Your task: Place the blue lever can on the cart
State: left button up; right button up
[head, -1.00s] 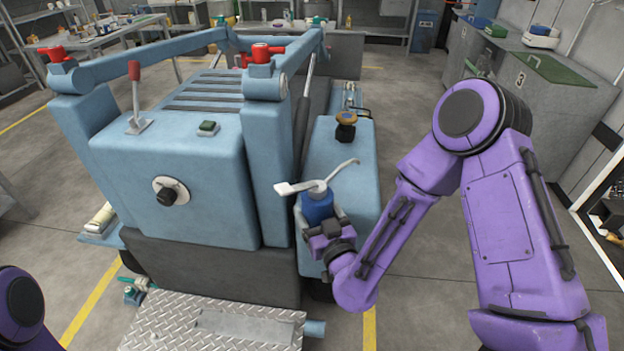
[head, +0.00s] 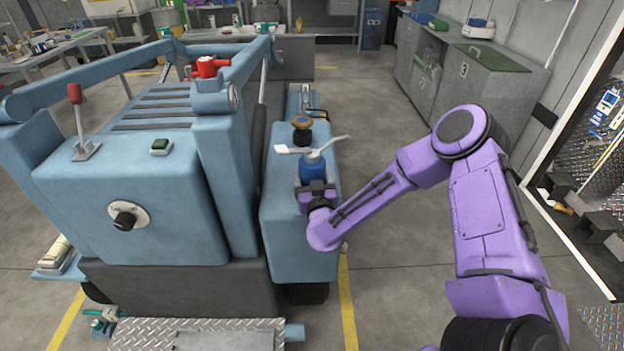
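The blue lever can (head: 312,169) has a blue body, a grey top with a long thin spout and a pale lever. My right gripper (head: 315,190) is shut around the can and holds it upright. The can appears in front of or over the blue side tank of the large blue machine (head: 165,190); I cannot tell whether it touches the tank's top. No object clearly recognisable as the cart stands out apart from this machine. My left gripper is not in view.
A dark filler cap with an orange-brown top (head: 302,126) stands behind the can. A red-handled lever (head: 81,130) rises from the machine. Grey cabinets (head: 465,100) line the right wall. A tool board (head: 605,110) is at far right. The floor between is clear.

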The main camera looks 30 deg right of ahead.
jog(key=shift+w+f, duration=0.1)
jog(key=shift+f, duration=0.1)
jog(key=o, duration=1.3)
jog(key=shift+f, duration=0.1)
